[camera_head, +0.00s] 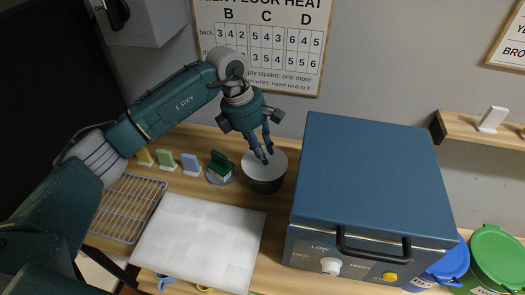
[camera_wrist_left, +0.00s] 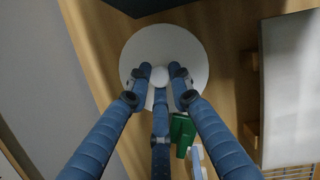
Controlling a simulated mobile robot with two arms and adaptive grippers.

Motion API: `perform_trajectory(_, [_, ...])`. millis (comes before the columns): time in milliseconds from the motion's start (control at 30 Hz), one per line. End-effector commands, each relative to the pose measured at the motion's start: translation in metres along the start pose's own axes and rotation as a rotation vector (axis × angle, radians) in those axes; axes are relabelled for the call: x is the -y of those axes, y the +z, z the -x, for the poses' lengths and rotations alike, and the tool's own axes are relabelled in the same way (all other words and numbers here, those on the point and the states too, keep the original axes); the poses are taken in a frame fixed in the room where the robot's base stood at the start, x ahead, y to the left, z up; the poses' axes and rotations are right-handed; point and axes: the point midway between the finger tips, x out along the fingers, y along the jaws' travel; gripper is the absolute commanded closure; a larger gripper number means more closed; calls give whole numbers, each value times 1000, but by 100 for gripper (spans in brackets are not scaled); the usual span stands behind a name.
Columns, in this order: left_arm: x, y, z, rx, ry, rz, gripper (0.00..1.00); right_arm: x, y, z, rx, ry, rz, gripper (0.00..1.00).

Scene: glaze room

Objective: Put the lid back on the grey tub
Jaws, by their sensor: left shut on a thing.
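A dark grey round tub (camera_head: 263,184) stands on the wooden bench, left of the big teal box. A pale round lid (camera_head: 281,160) lies level over the tub's mouth. It shows as a pale disc with a white knob in the left wrist view (camera_wrist_left: 192,52). From these views I cannot tell whether the lid rests on the rim or is just above it. My left gripper (camera_head: 265,156) comes down from above, its fingers shut around the lid's knob. The fingers also show in the left wrist view (camera_wrist_left: 167,78). My right gripper is not in view.
A green brush-like block on a round dish (camera_head: 220,170) stands close left of the tub. A white mat (camera_head: 198,240) and a wire rack (camera_head: 125,207) lie in front and left. The teal box (camera_head: 375,185) blocks the right; blue (camera_head: 447,266) and green (camera_head: 498,255) tubs stand beyond.

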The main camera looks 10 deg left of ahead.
Motion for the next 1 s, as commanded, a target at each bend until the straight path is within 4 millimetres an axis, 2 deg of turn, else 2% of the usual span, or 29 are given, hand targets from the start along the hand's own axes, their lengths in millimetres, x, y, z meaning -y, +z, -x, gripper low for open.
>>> perform_trajectory(1000, [1,0,0,1,-1,0,100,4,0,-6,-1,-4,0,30])
